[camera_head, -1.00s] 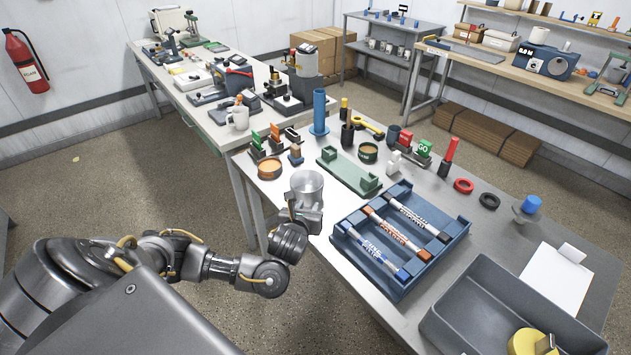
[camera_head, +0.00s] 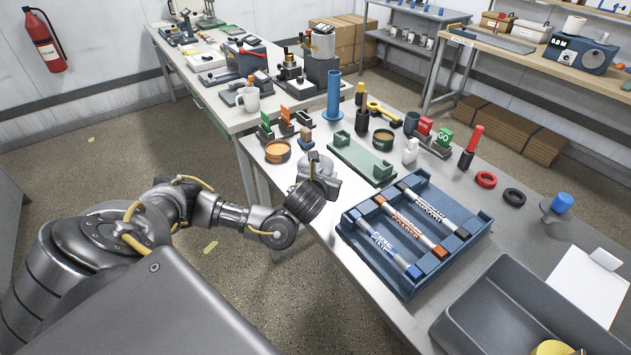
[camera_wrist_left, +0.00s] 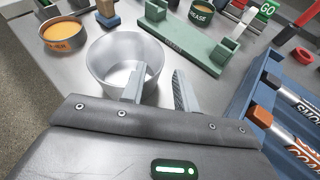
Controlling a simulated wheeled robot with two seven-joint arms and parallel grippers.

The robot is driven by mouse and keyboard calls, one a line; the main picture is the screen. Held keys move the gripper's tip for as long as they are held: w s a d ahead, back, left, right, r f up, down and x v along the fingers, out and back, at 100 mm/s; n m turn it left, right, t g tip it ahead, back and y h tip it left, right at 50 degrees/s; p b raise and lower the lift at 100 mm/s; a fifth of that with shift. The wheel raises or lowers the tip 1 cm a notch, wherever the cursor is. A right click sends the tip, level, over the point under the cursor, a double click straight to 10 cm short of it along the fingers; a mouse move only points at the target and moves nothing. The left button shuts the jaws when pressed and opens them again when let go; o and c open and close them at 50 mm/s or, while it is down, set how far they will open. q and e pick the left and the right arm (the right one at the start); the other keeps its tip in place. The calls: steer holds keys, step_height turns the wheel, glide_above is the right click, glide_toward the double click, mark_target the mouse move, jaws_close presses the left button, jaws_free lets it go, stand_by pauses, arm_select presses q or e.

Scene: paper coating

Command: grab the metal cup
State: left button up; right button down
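The metal cup (camera_head: 314,159) stands upright at the near left edge of the table in the head view, partly hidden by my left gripper (camera_head: 325,178). In the left wrist view the cup (camera_wrist_left: 108,58) is open-topped and looks empty. My left gripper (camera_wrist_left: 159,74) is open there, its fingers apart. One finger overlaps the cup's mouth and the other is just outside its right side, with the cup's right wall seemingly between them. Whether either finger touches the wall I cannot tell. My right gripper is not in view.
An orange-filled tin (camera_head: 277,151) sits left of the cup. A green stand (camera_head: 361,162) is behind it. A blue tray (camera_head: 365,258) with markers is to the right, and a grey bin (camera_head: 480,315) is at the near right. A white mug (camera_head: 248,99) stands farther back.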

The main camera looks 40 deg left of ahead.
arm_select(q)
steer(key=shift+w+a, duration=0.1)
steer(key=shift+w, duration=0.15)
steer(key=shift+p+x, duration=0.5)
steer(key=shift+x, duration=2.05)
steer(key=shift+f, duration=0.15)
jaws_close()
